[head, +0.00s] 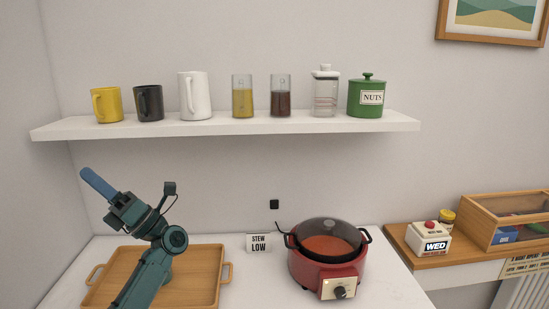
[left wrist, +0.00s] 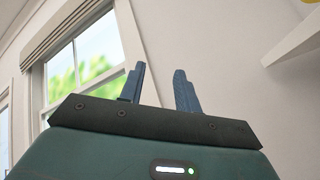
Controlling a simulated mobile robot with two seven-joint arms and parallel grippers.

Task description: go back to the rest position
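My left gripper (head: 97,182) is raised in front of the wall in the head view, pointing up and to the left, below the left part of the shelf. In the left wrist view its two blue fingers (left wrist: 160,80) stand apart with nothing between them, so it is open and empty. Behind the fingers there are a window (left wrist: 85,65) and bare wall. My left arm hides part of the wooden tray (head: 208,270) on the counter. My right gripper is in neither view.
The wall shelf (head: 230,124) holds mugs, jars and a green nuts canister (head: 367,97). A red cooker (head: 325,262) with stew stands on the counter beside a "STEW LOW" sign (head: 258,243). A side ledge at right holds a wooden box (head: 505,215) and a red-button device (head: 428,240).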

